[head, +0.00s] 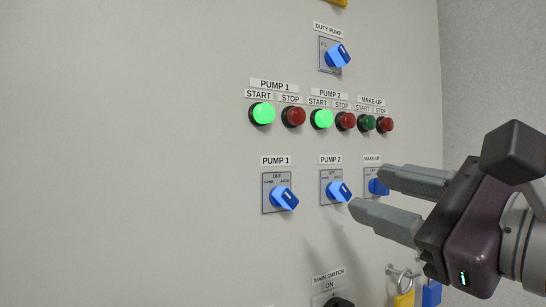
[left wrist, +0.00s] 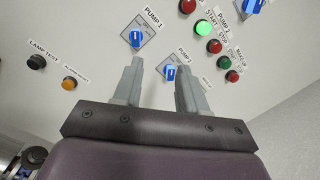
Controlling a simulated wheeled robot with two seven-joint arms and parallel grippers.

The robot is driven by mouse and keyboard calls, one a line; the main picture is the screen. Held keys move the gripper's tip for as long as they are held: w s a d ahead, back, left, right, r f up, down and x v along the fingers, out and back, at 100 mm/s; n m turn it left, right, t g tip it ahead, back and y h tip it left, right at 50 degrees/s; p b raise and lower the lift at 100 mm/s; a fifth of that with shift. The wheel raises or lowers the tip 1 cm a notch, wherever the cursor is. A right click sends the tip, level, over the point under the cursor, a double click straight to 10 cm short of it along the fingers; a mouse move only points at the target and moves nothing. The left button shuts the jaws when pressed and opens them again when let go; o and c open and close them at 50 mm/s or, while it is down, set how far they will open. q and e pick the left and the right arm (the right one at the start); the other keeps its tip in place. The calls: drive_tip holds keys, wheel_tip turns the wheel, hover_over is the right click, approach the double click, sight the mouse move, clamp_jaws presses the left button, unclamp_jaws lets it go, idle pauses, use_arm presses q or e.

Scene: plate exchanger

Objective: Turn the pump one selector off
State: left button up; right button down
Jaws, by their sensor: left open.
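The pump 1 selector (head: 284,197) is a blue knob on a grey plate under a PUMP 1 label. Its plate reads OFF at the top, HAND at left and AUTO at right. Its handle looks slanted; I cannot tell its exact setting. The selector also shows in the left wrist view (left wrist: 136,38), just beyond the tip of the left-hand finger. My left gripper (head: 366,190) is open and empty, in front of the panel near the pump 2 and make-up selectors, to the right of pump 1. It also shows in the left wrist view (left wrist: 160,66). My right gripper is not in view.
The pump 2 selector (head: 338,191) and the make-up selector (head: 378,187), partly covered by my finger, are close by. Lit green start buttons (head: 263,113) and red stop buttons sit above. A yellow padlock (head: 404,299) and a blue padlock (head: 432,293) hang below.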

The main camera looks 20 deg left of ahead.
sight(290, 197)
use_arm(q)
drive_tip(key=s+a+n+g+h+p, duration=0.1)
drive_tip(key=s+a+n, duration=0.1)
drive_tip(key=s+a, duration=0.15)
drive_tip(key=p+x, duration=0.1)
drive_tip(key=x, duration=0.2)
drive_tip(key=p+x, duration=0.1)
drive_tip(key=x, duration=0.2)
drive_tip(key=w+p+x, duration=0.1)
drive_tip(key=x, duration=0.2)
drive_tip(key=shift+w+d+f+p, duration=0.2)
drive_tip(key=shift+f+p, duration=0.1)
drive_tip(key=shift+f, duration=0.05)
drive_tip(key=shift+a, duration=0.15)
drive_tip(key=shift+m, duration=0.3)
drive_tip(key=shift+f, duration=0.1)
drive_tip(key=shift+w, duration=0.35)
clamp_jaws()
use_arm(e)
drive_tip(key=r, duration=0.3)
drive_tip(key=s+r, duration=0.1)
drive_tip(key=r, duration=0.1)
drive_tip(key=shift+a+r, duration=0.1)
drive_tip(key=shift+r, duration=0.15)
